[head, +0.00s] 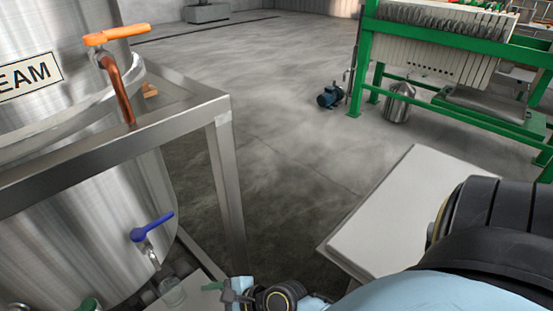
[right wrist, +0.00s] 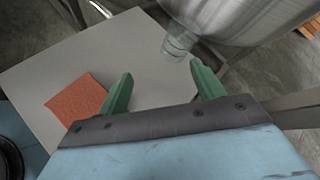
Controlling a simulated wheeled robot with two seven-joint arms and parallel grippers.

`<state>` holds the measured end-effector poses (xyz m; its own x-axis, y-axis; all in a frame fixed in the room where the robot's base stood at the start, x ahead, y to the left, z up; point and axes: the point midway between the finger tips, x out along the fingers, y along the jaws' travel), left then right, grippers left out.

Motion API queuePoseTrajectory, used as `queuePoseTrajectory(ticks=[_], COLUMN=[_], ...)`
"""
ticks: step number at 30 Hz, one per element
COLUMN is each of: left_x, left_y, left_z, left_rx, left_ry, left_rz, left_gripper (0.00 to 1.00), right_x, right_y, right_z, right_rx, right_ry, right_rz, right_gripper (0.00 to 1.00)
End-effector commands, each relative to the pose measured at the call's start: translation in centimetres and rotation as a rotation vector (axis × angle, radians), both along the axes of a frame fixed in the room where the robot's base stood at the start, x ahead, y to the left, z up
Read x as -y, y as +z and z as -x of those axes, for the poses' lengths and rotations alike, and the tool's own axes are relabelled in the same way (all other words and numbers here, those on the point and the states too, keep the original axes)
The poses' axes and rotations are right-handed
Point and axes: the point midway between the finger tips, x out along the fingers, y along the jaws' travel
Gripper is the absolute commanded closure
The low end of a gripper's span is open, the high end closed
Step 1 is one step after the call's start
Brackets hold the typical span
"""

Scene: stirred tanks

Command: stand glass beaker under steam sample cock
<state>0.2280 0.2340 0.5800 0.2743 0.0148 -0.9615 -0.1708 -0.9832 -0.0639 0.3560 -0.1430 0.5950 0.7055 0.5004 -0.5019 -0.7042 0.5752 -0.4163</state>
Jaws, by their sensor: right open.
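A steel tank (head: 60,110) with a label ending in "EAM" stands at the left of the head view. It carries an orange-handled cock (head: 116,34) with a copper pipe, and lower down a blue-handled cock (head: 152,228). A clear glass beaker (head: 172,292) stands on a grey surface just below and right of the blue-handled cock's spout. The beaker also shows in the right wrist view (right wrist: 177,46), beyond the fingertips. My right gripper (head: 222,290) has green fingers, open and empty in the right wrist view (right wrist: 162,69), short of the beaker. My left gripper is not identifiable.
The grey tabletop (right wrist: 45,60) bears an orange-red square mat (right wrist: 76,98) left of the fingers. A steel frame (head: 222,150) stands beside the tank. A pale board (head: 395,215) lies at right.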

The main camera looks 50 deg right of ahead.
Motion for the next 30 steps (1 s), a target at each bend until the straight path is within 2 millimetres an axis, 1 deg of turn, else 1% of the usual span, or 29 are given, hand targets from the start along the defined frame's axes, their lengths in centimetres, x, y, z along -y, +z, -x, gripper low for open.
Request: queuePoseTrajectory(ticks=[1,3,8,11,12,15,18,22,25,30], left_x=[0.0,0.0,0.0,0.0,0.0,0.0,0.0,0.0,0.0,0.0], left_y=[0.0,0.0,0.0,0.0,0.0,0.0,0.0,0.0,0.0,0.0], left_z=[0.0,0.0,0.0,0.0,0.0,0.0,0.0,0.0,0.0,0.0], left_rx=[0.000,0.000,0.001,0.001,0.001,0.000,0.000,0.000,0.000,0.000], left_ry=[0.000,0.000,0.000,0.000,0.000,0.000,0.000,0.000,0.000,0.000], left_rz=[0.000,0.000,0.000,0.000,0.000,0.001,0.001,0.001,0.001,0.001], left_gripper=[0.64,0.64,0.64,0.64,0.64,0.64,0.64,0.64,0.64,0.64], right_x=[-0.1,0.1,1.3,2.6,3.3,5.2,6.9,8.5,9.0,9.2], right_y=[-0.3,-0.8,-1.7,-2.1,-2.2,-2.2,-2.0,-1.6,-1.5,-1.4], right_z=[1.0,2.4,5.3,7.2,8.0,9.8,11.3,12.4,12.8,12.9], right_rx=[0.041,0.098,0.203,0.254,0.271,0.301,0.309,0.310,0.309,0.309], right_ry=[0.110,0.272,0.638,0.890,0.999,1.269,1.503,1.704,1.775,1.793], right_rz=[0.142,0.344,0.751,0.988,1.079,1.278,1.413,1.503,1.530,1.535], right_gripper=[0.33,0.33,0.33,0.33,0.33,0.33,0.33,0.33,0.33,0.33])
